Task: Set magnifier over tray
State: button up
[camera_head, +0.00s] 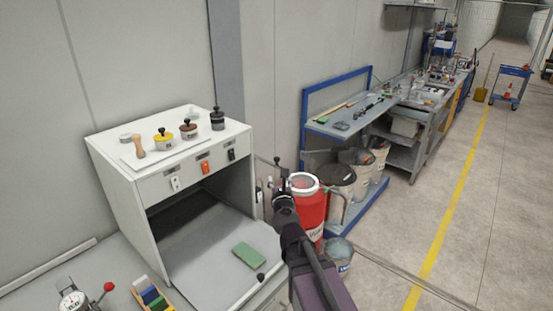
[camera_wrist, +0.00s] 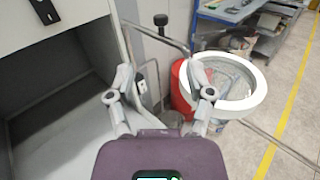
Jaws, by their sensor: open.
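A white ring (camera_wrist: 252,104) with a see-through centre, which looks like the magnifier head, is at the right in the wrist view. It also shows in the head view (camera_head: 315,190) in front of a red container. My gripper (camera_wrist: 165,85) is open, with its right finger overlapping the ring's left edge in the picture; contact cannot be told. A thin grey rod with a black knob (camera_wrist: 160,19) rises beyond the fingers. In the head view my gripper (camera_head: 283,182) is beside the ring.
The white cabinet (camera_head: 120,185) holds several knobbed items on top. A coloured block box (camera_head: 152,296) and a dial gauge (camera_head: 73,299) are at the lower left. The red container (camera_head: 312,213), bins and a blue-framed bench (camera_head: 335,128) stand right.

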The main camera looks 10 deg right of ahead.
aim_at(277, 160)
jog(key=shift+w, duration=0.15)
jog(key=w, duration=1.3)
jog(key=shift+w+d, duration=0.25)
jog(key=shift+d, duration=0.05)
grip_shut()
